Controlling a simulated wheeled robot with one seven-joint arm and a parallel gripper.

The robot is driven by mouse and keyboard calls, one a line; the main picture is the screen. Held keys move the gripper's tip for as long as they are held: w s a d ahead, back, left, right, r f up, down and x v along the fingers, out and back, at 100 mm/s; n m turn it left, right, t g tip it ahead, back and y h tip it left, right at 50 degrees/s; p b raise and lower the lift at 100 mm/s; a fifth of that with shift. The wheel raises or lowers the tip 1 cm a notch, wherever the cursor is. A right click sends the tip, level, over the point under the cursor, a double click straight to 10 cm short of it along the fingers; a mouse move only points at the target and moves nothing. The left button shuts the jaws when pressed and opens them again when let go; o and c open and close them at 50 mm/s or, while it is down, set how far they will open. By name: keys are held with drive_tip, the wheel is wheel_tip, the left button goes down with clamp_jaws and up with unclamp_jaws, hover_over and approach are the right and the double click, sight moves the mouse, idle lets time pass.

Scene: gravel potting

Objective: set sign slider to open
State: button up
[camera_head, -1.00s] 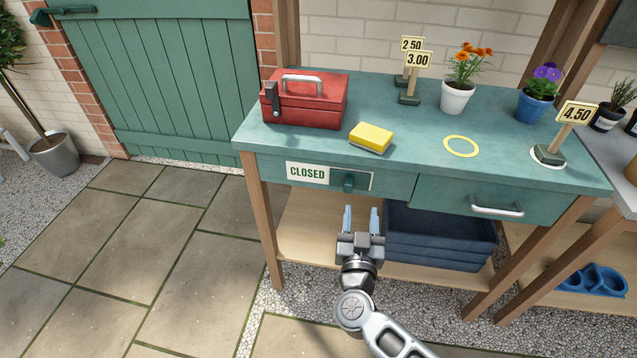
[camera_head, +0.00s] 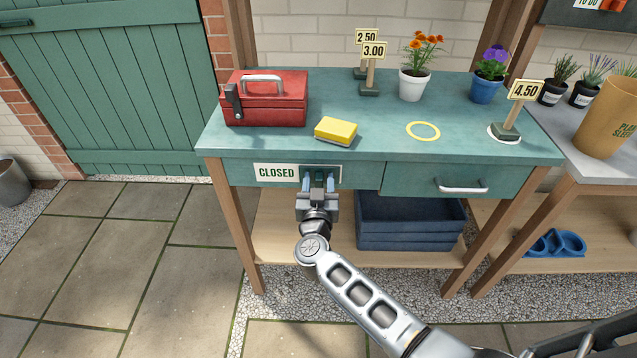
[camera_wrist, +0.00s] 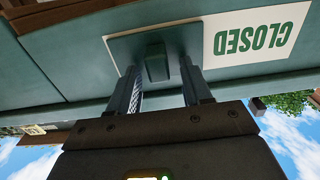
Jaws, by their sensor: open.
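The sign slider on the bench front shows a white plate reading CLOSED (camera_head: 277,172) on its left, with a green slider knob (camera_head: 320,176) at its right. My gripper (camera_head: 319,184) is at the knob, its fingers open on either side of it. In the wrist view, the picture is upside down: the knob (camera_wrist: 156,62) stands between the fingertips (camera_wrist: 160,80), with gaps showing on both sides. The CLOSED plate (camera_wrist: 256,36) also shows there. Whether a finger touches the knob is hard to tell.
A green bench (camera_head: 365,150) holds a red toolbox (camera_head: 266,105), a yellow sponge (camera_head: 336,130), potted flowers and price signs. A drawer with a metal handle (camera_head: 462,188) is to the right of the slider. Blue crates (camera_head: 410,222) sit on the shelf below.

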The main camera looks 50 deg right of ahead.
clamp_jaws()
idle(0.4)
